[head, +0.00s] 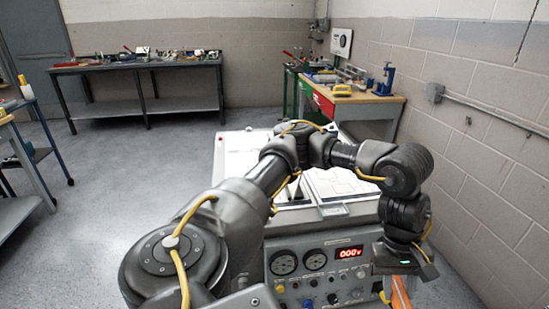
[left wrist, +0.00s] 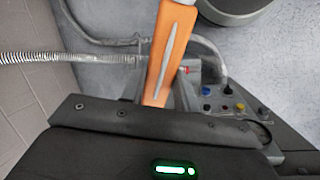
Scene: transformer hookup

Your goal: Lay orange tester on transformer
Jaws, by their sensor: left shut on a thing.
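The transformer (head: 300,262) is a grey cabinet with a pale top, two round gauges, knobs and a red lit display on its front panel. My left arm reaches across above it. My left gripper (head: 395,281) points down at the panel's right side and is shut on the orange tester (head: 402,293). In the left wrist view the tester (left wrist: 168,48) is a long orange bar with a pale stripe, held between the fingers (left wrist: 160,93). My right gripper is not in view.
Coloured knobs (left wrist: 228,102) and a ribbed grey conduit (left wrist: 60,58) lie close to the gripper. A block wall (head: 490,130) stands to the right. A workbench with tools (head: 350,98) is behind the transformer. Open floor (head: 100,215) lies to the left.

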